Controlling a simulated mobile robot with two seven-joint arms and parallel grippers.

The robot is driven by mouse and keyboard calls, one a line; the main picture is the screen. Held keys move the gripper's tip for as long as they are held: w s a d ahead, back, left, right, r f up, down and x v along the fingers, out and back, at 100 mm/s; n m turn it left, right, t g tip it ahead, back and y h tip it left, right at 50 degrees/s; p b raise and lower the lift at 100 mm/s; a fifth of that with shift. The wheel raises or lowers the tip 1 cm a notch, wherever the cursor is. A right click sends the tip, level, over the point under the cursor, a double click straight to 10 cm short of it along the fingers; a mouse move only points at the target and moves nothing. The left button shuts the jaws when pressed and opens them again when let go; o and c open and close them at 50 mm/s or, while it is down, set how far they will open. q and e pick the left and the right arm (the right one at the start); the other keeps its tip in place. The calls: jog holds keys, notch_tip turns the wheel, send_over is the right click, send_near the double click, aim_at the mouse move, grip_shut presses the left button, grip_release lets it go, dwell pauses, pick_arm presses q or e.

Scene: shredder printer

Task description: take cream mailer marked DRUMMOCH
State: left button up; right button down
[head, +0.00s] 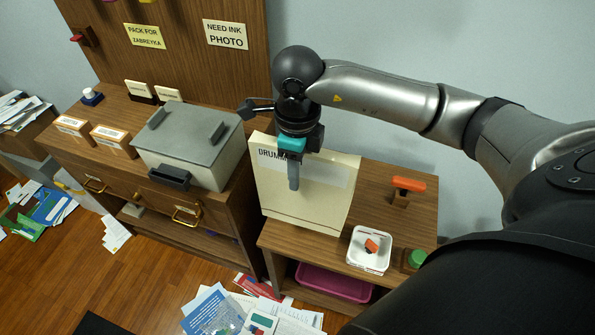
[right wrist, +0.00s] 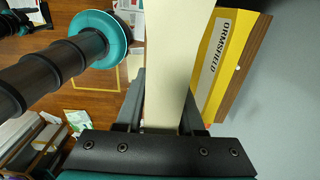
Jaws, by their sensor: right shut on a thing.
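The cream mailer (head: 325,205) stands upright at the left of the low wooden cabinet in the head view. Its label begins "DRUM"; my gripper covers the rest. My right gripper (head: 294,180) reaches down over its top edge and is shut on it. In the right wrist view the cream mailer (right wrist: 168,50) runs between the two fingers of my right gripper (right wrist: 164,115). Whether its bottom touches the cabinet top is hard to tell.
A yellow mailer marked ORMSFIELD (right wrist: 213,65) is close beside the cream one in the right wrist view. A grey lidded box (head: 190,150) stands left. A white tray (head: 368,264), an orange-handled item (head: 408,185) and a green button (head: 416,258) are on the right. Papers litter the floor.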

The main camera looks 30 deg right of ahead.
notch_tip(320, 180, up, 12)
jog(key=p, duration=0.7)
